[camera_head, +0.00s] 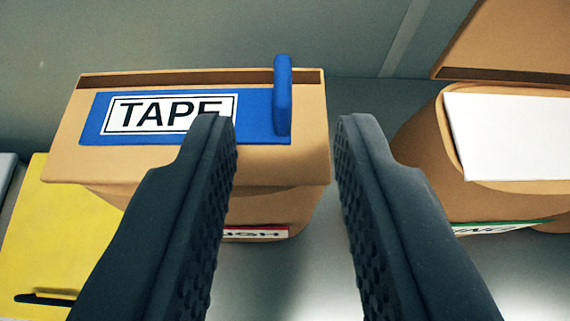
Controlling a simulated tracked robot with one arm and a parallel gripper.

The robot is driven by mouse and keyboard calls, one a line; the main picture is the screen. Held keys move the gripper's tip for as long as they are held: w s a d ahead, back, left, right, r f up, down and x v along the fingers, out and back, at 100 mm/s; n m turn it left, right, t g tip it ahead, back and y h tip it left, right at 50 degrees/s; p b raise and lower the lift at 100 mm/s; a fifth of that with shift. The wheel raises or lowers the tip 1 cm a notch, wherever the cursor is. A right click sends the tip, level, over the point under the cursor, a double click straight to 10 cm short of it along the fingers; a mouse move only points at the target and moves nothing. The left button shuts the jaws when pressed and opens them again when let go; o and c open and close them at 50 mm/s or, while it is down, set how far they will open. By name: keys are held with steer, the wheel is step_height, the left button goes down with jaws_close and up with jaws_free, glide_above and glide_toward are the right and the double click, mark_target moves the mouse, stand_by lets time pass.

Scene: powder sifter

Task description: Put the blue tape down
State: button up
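The blue tape (262,125) is a flat blue piece with a white label reading "TAPE" and an upright blue tab at its right end. It lies on top of a tan box (70,165) in the upper left of the view. The left finger overlaps part of the tape's label in the picture. The tab shows between the fingertips, nearer the left one. I cannot tell whether a finger touches the tape.
A yellow object (60,235) is at left. Another tan container (420,150) with a white panel (515,135) and a green-edged label stands at right. Grey surface shows between the containers.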

steer(key=v, duration=0.6)
steer(key=shift+s, duration=0.15)
steer(key=shift+r, duration=0.1)
steer(key=a+r+h, duration=0.1)
steer(key=a+r, duration=0.2)
steer(key=r, duration=0.9)
steer(key=a+r+h, duration=0.1)
steer(key=a+r, duration=0.1)
steer(key=r, duration=0.9)
steer(key=s+a+r+t, duration=0.1)
steer(key=s+a+r, duration=0.4)
steer(key=a+r, duration=0.3)
steer(key=s+a+r+t+y, duration=0.1)
steer(key=s+a+r, duration=0.5)
steer(key=r, duration=0.7)
steer(key=shift+s+a+r+t+y, duration=0.3)
steer(key=shift+a+t, duration=0.2)
steer(key=shift+a, duration=0.6)
